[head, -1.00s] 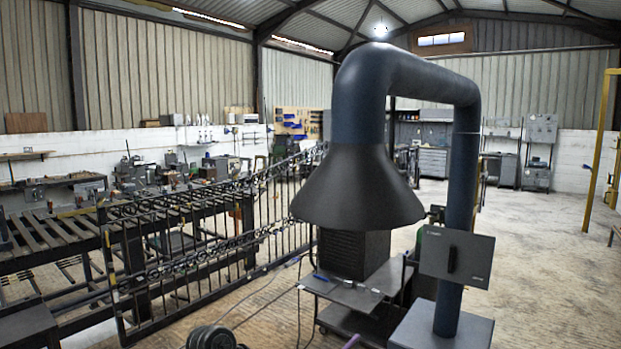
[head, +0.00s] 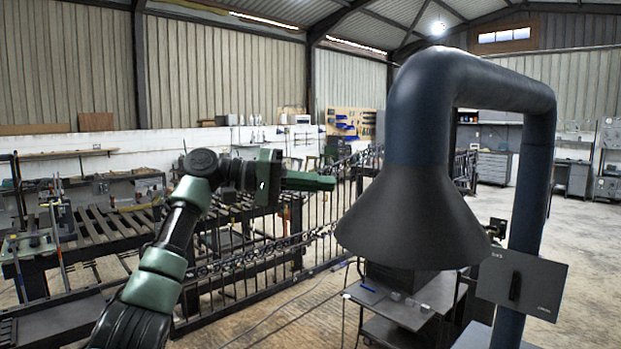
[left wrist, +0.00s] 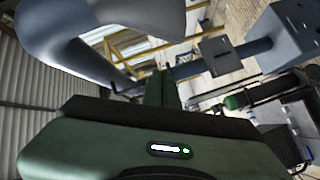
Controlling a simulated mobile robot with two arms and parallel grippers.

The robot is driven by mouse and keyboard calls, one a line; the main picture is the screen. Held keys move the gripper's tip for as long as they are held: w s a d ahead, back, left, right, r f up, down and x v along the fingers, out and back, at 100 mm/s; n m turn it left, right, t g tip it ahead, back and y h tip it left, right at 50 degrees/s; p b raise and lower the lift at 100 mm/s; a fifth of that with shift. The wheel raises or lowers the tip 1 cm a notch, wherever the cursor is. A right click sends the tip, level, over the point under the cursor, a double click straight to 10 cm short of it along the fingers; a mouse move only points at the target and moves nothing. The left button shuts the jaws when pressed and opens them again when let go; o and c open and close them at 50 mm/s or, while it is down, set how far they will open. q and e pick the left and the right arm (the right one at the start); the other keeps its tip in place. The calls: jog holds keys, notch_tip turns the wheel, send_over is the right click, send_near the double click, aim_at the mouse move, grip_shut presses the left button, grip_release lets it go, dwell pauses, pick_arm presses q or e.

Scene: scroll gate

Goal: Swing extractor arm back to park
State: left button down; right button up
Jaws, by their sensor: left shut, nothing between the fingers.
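The extractor arm is a thick dark blue duct (head: 425,110) that bends over at the top and ends in a black flared hood (head: 410,220). Its upright column (head: 526,205) stands to the right and carries a flat grey panel with a dark handle (head: 520,282). My left gripper (head: 328,182) is shut and empty, pointing right towards the hood, with a small gap between them in the picture. In the left wrist view the shut fingers (left wrist: 170,88) point up the picture, and the panel (left wrist: 215,58) and column show beyond. My right gripper is not in view.
A dark cart (head: 400,308) stands below the hood. A scrolled iron gate (head: 265,262) and a slatted bench (head: 110,222) lie to the left, behind my left arm. Open floor (head: 585,255) shows at the right.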

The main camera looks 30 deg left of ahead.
pick_arm(q)
jog(key=d+f+p, duration=0.2)
jog(key=d+p, duration=0.1)
jog(key=d, duration=0.4)
jog(key=shift+f+p, duration=0.3)
jog(key=shift+p, duration=0.05)
jog(key=shift+w, duration=0.1)
